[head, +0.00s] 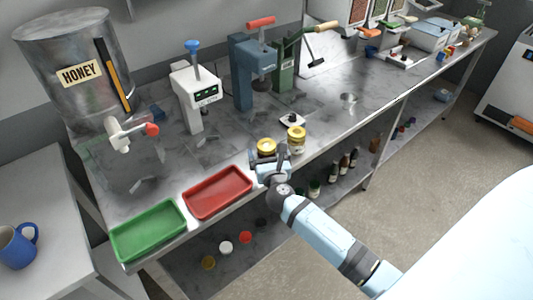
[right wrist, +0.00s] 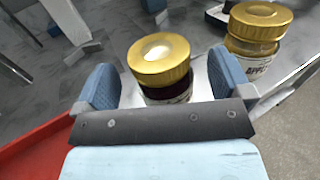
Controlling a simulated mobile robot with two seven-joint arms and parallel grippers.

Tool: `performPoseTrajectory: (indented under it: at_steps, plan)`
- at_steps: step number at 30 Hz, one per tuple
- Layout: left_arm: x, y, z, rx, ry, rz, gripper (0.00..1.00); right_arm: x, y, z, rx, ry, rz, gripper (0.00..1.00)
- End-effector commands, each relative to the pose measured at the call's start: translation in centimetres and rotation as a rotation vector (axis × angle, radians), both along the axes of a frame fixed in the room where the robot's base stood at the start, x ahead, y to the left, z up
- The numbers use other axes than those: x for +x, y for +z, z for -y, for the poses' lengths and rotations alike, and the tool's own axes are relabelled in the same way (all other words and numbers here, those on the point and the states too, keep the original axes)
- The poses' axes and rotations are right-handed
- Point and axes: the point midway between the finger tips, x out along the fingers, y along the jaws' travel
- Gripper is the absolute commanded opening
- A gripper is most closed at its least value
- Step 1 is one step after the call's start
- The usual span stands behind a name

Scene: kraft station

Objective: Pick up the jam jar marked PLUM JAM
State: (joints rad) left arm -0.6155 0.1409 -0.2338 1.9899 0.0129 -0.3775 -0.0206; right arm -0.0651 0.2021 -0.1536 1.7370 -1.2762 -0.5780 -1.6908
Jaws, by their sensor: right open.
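A jar with a gold lid and dark contents (right wrist: 160,65) stands on the steel bench, and in the head view its lid (head: 266,145) shows just beyond my right gripper (head: 268,160). Its label is mostly hidden, so I cannot read it. In the right wrist view my right gripper (right wrist: 166,82) is open, with one blue finger pad on each side of this jar. I cannot tell if the pads touch it. A second gold-lidded jar (head: 297,139), with a label starting "APP" in the right wrist view (right wrist: 257,45), stands close to the right. My left gripper is not in view.
A red tray (head: 190,210) and a green tray (head: 118,250) lie on the bench (head: 145,188) to the left. A small scale-like item (head: 291,120) sits behind the jars. A honey tank (head: 70,95) and presses stand at the back. The bench's front edge is close.

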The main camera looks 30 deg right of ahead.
Motion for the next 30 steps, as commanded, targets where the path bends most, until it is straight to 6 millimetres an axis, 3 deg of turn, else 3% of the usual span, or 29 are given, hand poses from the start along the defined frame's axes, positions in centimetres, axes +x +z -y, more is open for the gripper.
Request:
performPoseTrajectory:
  at_steps: [4,12,21,30]
  plan:
    - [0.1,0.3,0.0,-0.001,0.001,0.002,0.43,1.6,0.1,0.7,-0.001,-0.001,0.000,0.97]
    - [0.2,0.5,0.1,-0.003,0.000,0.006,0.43,1.8,0.0,0.8,0.000,0.000,0.000,0.97]
    - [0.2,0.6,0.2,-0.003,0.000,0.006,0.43,1.8,0.1,0.8,-0.001,0.000,0.002,0.32]
    - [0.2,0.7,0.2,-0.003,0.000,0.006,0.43,1.8,0.4,0.8,-0.001,-0.001,0.002,0.32]
